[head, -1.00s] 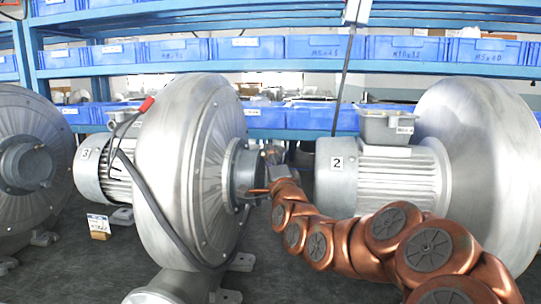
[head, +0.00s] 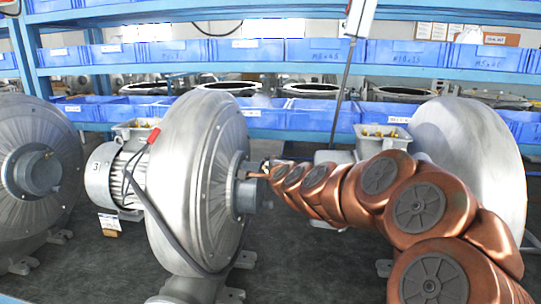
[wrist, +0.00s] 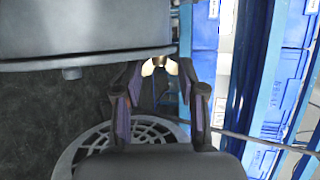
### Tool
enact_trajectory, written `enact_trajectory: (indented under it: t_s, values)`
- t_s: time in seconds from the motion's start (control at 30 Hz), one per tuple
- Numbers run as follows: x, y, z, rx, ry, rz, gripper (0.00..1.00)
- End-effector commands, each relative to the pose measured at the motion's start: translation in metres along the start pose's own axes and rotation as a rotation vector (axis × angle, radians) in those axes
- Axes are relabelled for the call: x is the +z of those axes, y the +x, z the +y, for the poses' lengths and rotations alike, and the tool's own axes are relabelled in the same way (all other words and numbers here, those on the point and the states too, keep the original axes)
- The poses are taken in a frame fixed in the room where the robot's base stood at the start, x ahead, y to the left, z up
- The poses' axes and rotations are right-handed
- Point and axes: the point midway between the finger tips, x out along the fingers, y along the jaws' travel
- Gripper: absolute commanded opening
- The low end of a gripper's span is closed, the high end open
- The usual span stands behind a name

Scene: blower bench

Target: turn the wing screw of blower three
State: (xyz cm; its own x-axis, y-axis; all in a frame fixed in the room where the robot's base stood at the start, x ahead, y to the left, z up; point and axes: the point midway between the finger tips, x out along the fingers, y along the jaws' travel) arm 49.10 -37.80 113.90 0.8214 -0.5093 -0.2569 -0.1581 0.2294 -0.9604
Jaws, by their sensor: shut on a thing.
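Blower three (head: 190,190) is a large silver blower in the middle left of the head view, with a "3" label on its motor (head: 100,183). Its round grey hub (head: 246,190) faces right. My copper arm reaches in from the right, and its end lies close beside the hub. In the wrist view, a small pale brass wing screw (wrist: 148,68) sits between the fingertips of my gripper (wrist: 161,73). The fingers are shut on it, one on each side. The screw's shank is hidden. In the head view the wing screw is too small to make out.
Another blower (head: 35,175) stands at far left and one (head: 470,150) at right, partly behind my arm. Blue bins (head: 250,50) fill the shelves behind. A dark cable (head: 165,225) runs down blower three. A round grille (wrist: 80,150) shows in the wrist view.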

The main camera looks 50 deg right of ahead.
Motion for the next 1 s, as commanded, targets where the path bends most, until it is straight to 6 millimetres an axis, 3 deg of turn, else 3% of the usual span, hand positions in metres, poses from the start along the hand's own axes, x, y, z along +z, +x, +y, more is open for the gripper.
enact_trajectory:
  t_s: [0.07,1.0]
  values:
    - [0.0,-0.0021,-0.0102,0.041,0.015,0.003,0.06]
    - [-0.0029,0.0021,-0.0107,0.565,0.231,0.005,0.06]
